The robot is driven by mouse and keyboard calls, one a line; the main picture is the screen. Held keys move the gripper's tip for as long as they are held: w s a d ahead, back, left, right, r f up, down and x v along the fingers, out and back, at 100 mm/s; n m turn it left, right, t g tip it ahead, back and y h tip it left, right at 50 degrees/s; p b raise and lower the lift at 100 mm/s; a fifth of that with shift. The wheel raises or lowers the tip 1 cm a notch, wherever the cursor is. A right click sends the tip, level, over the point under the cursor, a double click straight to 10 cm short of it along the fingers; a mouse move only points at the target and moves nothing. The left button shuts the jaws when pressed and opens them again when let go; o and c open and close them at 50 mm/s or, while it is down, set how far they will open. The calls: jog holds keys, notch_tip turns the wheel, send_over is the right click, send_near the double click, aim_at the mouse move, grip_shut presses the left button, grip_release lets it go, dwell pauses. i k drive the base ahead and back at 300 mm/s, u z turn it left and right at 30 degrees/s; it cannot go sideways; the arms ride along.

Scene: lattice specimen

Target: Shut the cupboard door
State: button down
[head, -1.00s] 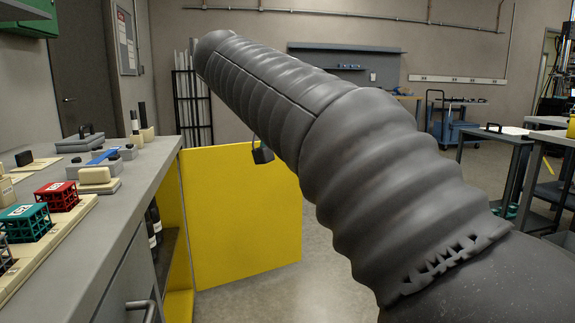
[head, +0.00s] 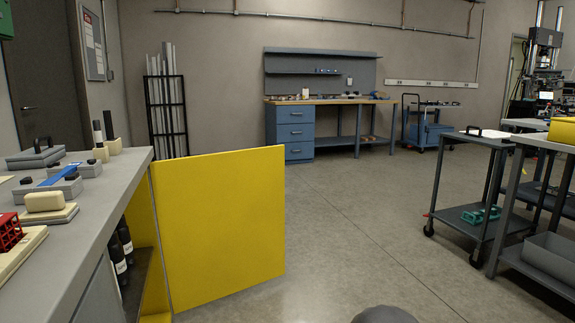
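The yellow cupboard door (head: 222,225) stands wide open at the end of the grey counter (head: 105,210). It is hinged at the cupboard's far side and sticks out to the right over the floor. The cupboard opening to its left shows a yellow inner wall and dark bottles (head: 120,255) with white labels. My gripper is not in view. Only a small rounded dark grey part of my arm shows at the bottom edge, apart from the door in the picture.
Items stand on the counter, including a red lattice block (head: 10,231) and a beige block (head: 44,201). A grey cart (head: 470,215) and a table stand on the right. A blue workbench (head: 293,133) is at the back. The middle floor is clear.

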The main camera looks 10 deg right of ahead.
aim_at(220, 217)
jog(key=z, duration=0.55)
jog(key=i, duration=1.7)
jog(key=z, duration=0.1)
